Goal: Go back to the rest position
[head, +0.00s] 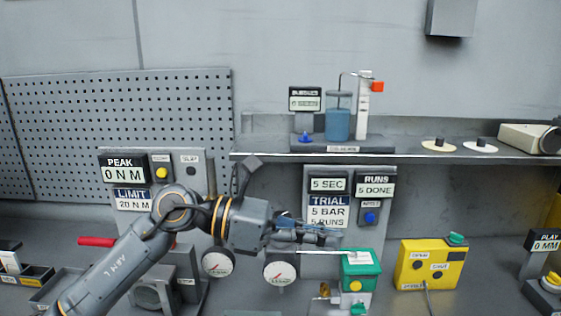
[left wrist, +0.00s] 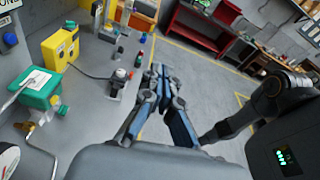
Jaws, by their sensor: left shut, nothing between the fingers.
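My left gripper (head: 322,232) reaches in from the left over the bench in the head view, in front of the trial display panel (head: 329,205). In the left wrist view its fingers (left wrist: 160,75) are shut with nothing between them, above the bench edge and floor. The green box (head: 361,268) with a white label and yellow button sits just below and right of the fingertips; it also shows at the left of the wrist view (left wrist: 40,85). My right gripper does not show in the head view; whether the dark arm part in the wrist view belongs to it I cannot tell.
Two round gauges (head: 280,269) stand below the left wrist. A yellow box (head: 432,264) with a green knob stands right of the green box. A shelf (head: 400,154) crosses behind with a blue-liquid beaker (head: 338,122). A red cart (left wrist: 200,28) stands across the floor.

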